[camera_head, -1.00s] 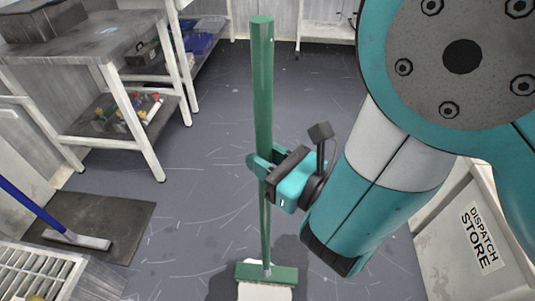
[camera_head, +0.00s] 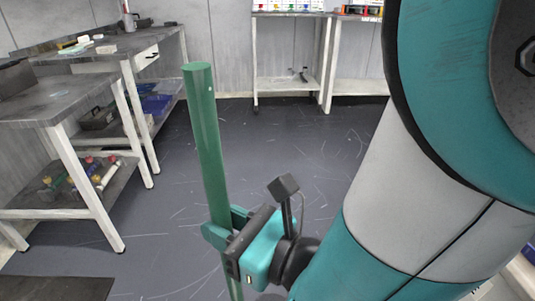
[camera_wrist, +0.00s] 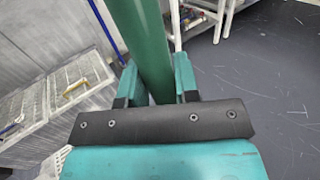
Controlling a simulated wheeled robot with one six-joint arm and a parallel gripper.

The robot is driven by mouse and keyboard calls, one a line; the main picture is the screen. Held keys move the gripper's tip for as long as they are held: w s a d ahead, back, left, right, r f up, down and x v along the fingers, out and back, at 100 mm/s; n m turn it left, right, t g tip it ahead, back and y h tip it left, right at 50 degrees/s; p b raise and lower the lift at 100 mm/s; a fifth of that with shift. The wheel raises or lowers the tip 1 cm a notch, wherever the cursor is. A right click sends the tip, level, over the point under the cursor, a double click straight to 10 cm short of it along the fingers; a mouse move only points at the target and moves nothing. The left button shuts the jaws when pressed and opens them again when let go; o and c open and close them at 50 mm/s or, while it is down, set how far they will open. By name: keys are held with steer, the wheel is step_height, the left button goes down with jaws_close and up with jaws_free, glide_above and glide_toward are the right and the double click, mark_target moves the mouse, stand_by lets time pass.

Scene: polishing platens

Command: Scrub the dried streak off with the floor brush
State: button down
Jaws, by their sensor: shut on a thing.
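The floor brush's green handle (camera_head: 207,150) stands in the left middle of the head view, leaning slightly with its top to the left. My gripper (camera_head: 222,236) is shut on the handle low in that view. In the wrist view the green handle (camera_wrist: 143,45) rises between the two teal fingers of my gripper (camera_wrist: 154,84). The brush head is below the head view and hidden in the wrist view. I cannot make out the dried streak; the floor shows only thin pale scratches.
A grey workbench (camera_head: 52,95) with a lower shelf stands at left. A white-legged table (camera_head: 288,88) stands at the back wall. A dark mat (camera_head: 55,289) lies at bottom left. The grey floor (camera_head: 300,140) between is open. Pale crates (camera_wrist: 68,85) show in the wrist view.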

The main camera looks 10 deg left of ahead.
steer(key=shift+s+r, duration=0.1)
steer(key=shift+s, duration=0.05)
steer(key=s+b, duration=0.1)
steer(key=b, duration=0.1)
steer(key=s+d+b, duration=0.1)
steer(key=s+b, duration=0.1)
steer(key=shift+s+b, duration=0.3)
steer(key=shift+b, duration=0.05)
stand_by(0.5)
